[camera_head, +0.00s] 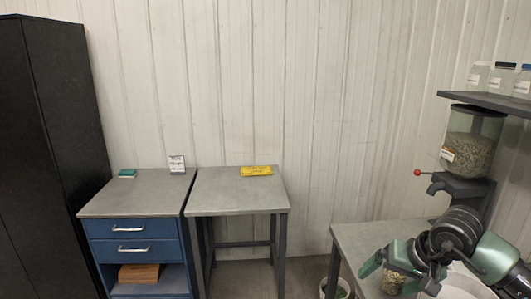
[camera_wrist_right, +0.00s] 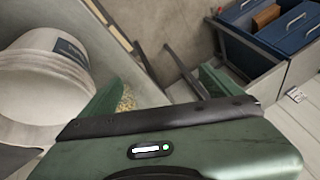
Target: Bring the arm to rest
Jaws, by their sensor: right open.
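My right gripper (camera_head: 399,278) is open over the right-hand table (camera_head: 365,238) in the head view. A clear container of pale seeds (camera_head: 393,283) shows by its fingers, partly hidden by them. In the right wrist view the two green fingers of the gripper (camera_wrist_right: 160,82) are spread apart with nothing held between them. Some seeds (camera_wrist_right: 126,103) show beside the left finger, mostly hidden. My left gripper is not in view.
A seed hopper (camera_head: 470,140) with a red-knobbed lever (camera_head: 418,172) stands behind my right arm, below a shelf (camera_head: 490,100) with jars. A white bucket (camera_wrist_right: 40,95) is close to the gripper. A grey table (camera_head: 235,193) and blue drawer cabinet (camera_head: 135,230) stand left.

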